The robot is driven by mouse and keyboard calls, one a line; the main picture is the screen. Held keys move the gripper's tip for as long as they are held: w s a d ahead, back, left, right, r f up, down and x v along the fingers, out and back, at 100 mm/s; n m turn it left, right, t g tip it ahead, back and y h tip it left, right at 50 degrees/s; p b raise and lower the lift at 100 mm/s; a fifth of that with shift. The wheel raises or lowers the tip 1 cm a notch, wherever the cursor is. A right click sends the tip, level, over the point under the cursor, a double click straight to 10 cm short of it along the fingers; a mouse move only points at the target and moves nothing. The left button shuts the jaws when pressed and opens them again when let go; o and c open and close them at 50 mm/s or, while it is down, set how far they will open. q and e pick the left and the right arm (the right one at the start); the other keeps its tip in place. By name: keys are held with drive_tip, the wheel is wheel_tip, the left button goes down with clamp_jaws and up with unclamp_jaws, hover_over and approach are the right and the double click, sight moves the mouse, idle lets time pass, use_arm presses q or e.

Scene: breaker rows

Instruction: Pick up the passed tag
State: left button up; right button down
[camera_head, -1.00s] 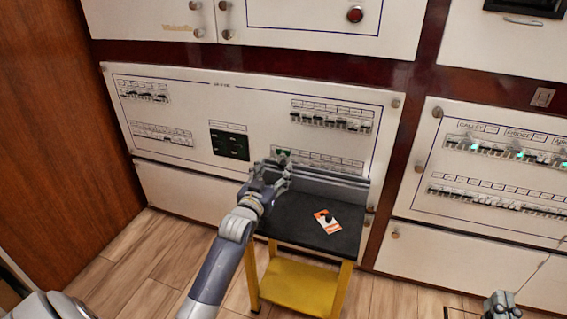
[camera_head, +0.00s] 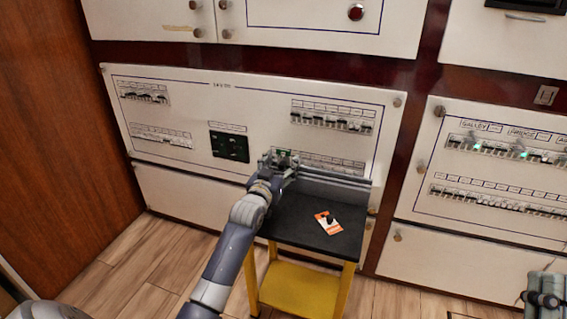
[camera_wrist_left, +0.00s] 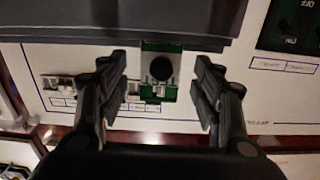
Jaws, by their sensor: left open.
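A green tag with a round black knob (camera_wrist_left: 160,69) shows in the left wrist view, between the two fingers of my left gripper (camera_wrist_left: 162,95). The fingers are open, with a gap on each side of the tag. In the head view a bit of the green tag (camera_head: 284,154) shows by the gripper (camera_head: 281,163), at the back of the black-topped cart; the fingers partly hide it. An orange and white tag with a black knob (camera_head: 328,223) lies flat on the cart top. My right gripper (camera_head: 545,300) is at the lower right corner, too unclear to read.
The black cart top (camera_head: 295,222) has a grey raised rail (camera_head: 335,188) at its back and yellow legs. The breaker panel (camera_head: 190,100) stands close behind it. Another panel (camera_head: 500,175) is at the right. Wood floor (camera_head: 140,265) is clear at the left.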

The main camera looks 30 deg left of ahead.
use_arm(q)
drive_tip(key=c, duration=0.9)
drive_tip(key=shift+r, duration=0.1)
